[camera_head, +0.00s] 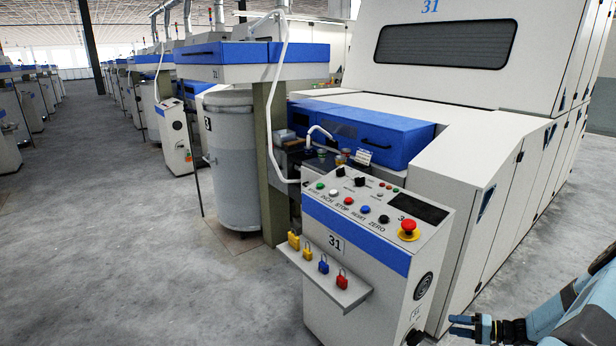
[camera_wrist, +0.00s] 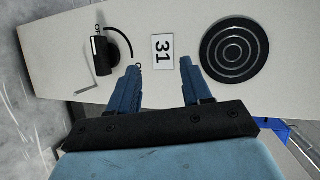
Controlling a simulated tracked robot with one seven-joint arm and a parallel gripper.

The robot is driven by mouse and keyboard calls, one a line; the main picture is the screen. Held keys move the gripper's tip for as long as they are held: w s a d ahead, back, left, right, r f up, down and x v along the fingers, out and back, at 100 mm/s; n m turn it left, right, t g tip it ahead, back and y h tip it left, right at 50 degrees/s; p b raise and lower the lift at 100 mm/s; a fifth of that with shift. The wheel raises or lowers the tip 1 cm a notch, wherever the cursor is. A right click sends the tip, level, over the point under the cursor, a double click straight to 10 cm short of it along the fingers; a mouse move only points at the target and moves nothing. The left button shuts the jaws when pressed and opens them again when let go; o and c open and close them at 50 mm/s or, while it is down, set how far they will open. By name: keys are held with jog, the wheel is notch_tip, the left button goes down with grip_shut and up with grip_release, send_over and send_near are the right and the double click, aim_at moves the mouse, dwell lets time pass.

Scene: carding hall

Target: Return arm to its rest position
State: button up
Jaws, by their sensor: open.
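My gripper (camera_head: 462,327) is at the lower right of the head view, beside the right side of the control cabinet (camera_head: 330,263) numbered 31. My blue arm enters from the right edge. In the wrist view my gripper (camera_wrist: 160,78) shows two blue fingers spread apart with nothing between them.
The large carding machine (camera_head: 470,150) stands behind. A grey can (camera_head: 236,160) stands left of it. Open floor (camera_head: 110,250) lies to the left.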

jog(key=w+a+r+n+g+h, duration=0.1)
jog(key=w+a+r+n+g, duration=0.15)
jog(key=r, duration=0.85)
jog(key=w+a+r+n+g+h, duration=0.1)
jog(key=a+r+g+h, duration=0.2)
jog(key=r, duration=0.8)
jog(key=s+a+r+n+g+h, duration=0.1)
jog(key=s+a+r, duration=0.1)
jog(key=a+r, duration=0.35)
jog(key=s+a+r+h, duration=0.1)
jog(key=a+r, duration=0.1)
jog(key=r, duration=0.6)
jog(key=s+a+r+n+g+h, duration=0.1)
jog(key=s+a+r+h, duration=0.15)
jog(key=r, duration=0.35)
jog(key=s+a+r+t+h, duration=0.1)
jog(key=s+a+r, duration=0.4)
jog(key=s+r, duration=0.15)
jog(key=s+a+r+t+h, duration=0.1)
jog(key=s+a+r+h, duration=0.1)
jog(key=s+a+r, duration=0.4)
jog(key=s+a+r+t+h, duration=0.1)
jog(key=s+r+t, duration=0.3)
jog(key=s, duration=0.9)
notch_tip(320, 180, up, 3)
jog(key=shift+s+a+f+h, duration=0.1)
jog(key=shift+s+a+h, duration=0.25)
jog(key=shift+s+a, duration=0.05)
jog(key=shift+c, duration=0.6)
jog(key=shift+a, duration=0.1)
